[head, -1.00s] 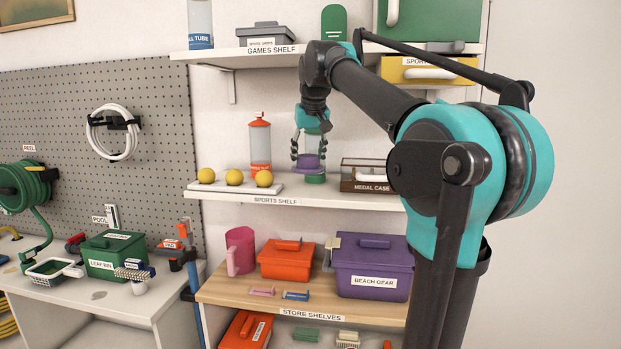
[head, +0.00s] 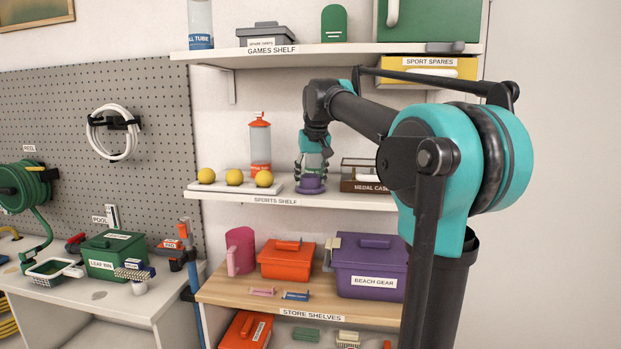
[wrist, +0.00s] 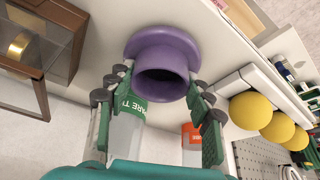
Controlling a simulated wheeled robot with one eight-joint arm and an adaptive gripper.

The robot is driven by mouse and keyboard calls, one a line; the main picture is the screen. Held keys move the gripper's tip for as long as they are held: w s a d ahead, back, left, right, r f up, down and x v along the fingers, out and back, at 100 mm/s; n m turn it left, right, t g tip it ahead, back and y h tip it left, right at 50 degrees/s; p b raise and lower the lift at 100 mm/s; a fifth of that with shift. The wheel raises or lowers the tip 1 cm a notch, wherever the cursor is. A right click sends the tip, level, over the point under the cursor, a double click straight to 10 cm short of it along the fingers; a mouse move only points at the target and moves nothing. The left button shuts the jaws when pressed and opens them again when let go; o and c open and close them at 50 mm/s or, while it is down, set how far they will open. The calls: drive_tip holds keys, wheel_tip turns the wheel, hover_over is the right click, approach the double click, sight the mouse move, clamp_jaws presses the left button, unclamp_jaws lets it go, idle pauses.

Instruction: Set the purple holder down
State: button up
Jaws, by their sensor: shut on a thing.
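The purple holder (head: 310,185) is a short hollow cylinder with a wide round flange. It is upright at the sports shelf (head: 225,196), between the yellow balls and the medal case; I cannot tell if its flange touches the shelf. My gripper (head: 311,174) points down from above and is shut on the holder.
Several yellow balls (head: 235,177) sit on a tray to the left. A tube with an orange base (head: 260,145) stands behind them. The medal case (head: 365,184) is close on the right. A tube with a green band (wrist: 130,110) stands close behind the holder. The games shelf (head: 320,52) is overhead.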

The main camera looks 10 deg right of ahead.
drive_tip(key=o, duration=1.4)
drive_tip(key=shift+f, duration=0.1)
drive_tip(key=v, duration=1.2)
